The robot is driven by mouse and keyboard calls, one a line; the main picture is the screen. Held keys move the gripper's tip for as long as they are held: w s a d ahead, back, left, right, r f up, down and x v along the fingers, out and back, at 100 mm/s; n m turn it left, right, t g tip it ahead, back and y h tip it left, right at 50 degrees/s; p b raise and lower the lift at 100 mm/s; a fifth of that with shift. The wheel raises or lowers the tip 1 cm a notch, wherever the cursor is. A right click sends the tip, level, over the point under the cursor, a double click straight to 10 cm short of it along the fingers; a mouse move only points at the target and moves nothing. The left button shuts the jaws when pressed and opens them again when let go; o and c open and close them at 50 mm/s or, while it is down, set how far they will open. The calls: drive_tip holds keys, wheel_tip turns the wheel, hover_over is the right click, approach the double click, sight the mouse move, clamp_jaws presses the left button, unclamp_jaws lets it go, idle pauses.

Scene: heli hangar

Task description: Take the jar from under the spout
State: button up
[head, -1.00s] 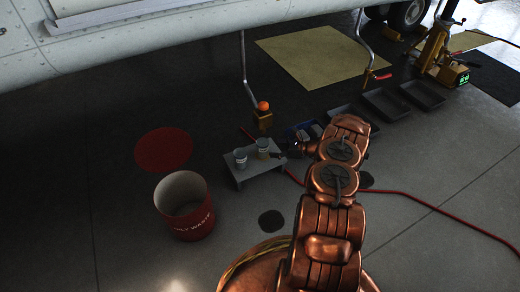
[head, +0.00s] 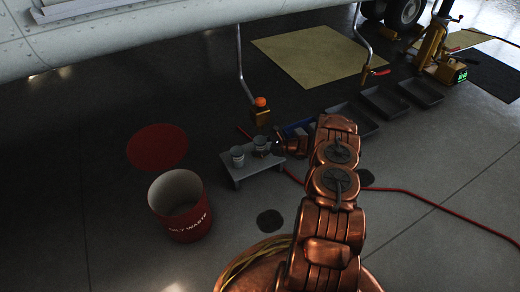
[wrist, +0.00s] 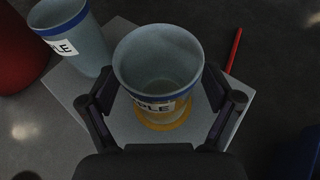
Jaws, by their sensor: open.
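A pale grey jar with a blue rim band and a partly visible label (wrist: 158,66) stands upright on a yellow ring (wrist: 165,118) in the wrist view. It also shows at the right on the small grey stand in the head view (head: 260,142). My gripper (wrist: 162,108) is open, with one finger on each side of this jar; contact is unclear. In the head view my gripper (head: 270,149) reaches it from the right. The jar looks empty.
A similar jar (head: 237,157) stands close by on the left of the stand (head: 236,177). A red waste bin (head: 184,222) is at the front left, a red disc (head: 157,147) behind it. A red hose (head: 420,199) and grey trays (head: 384,103) lie to the right.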

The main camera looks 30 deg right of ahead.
sight(260, 142)
drive_tip(key=c, duration=1.3)
drive_tip(key=shift+r, duration=0.15)
drive_tip(key=shift+r+p, duration=1.05)
drive_tip(key=shift+r, duration=0.4)
drive_tip(key=s+a+r+p, duration=0.1)
drive_tip(key=s+p, duration=0.4)
drive_tip(key=s, duration=1)
drive_tip(key=shift+s+r+p, duration=0.3)
drive_tip(key=shift+s+r, duration=0.05)
drive_tip(key=shift+r, duration=0.05)
drive_tip(key=shift+s+a, duration=0.15)
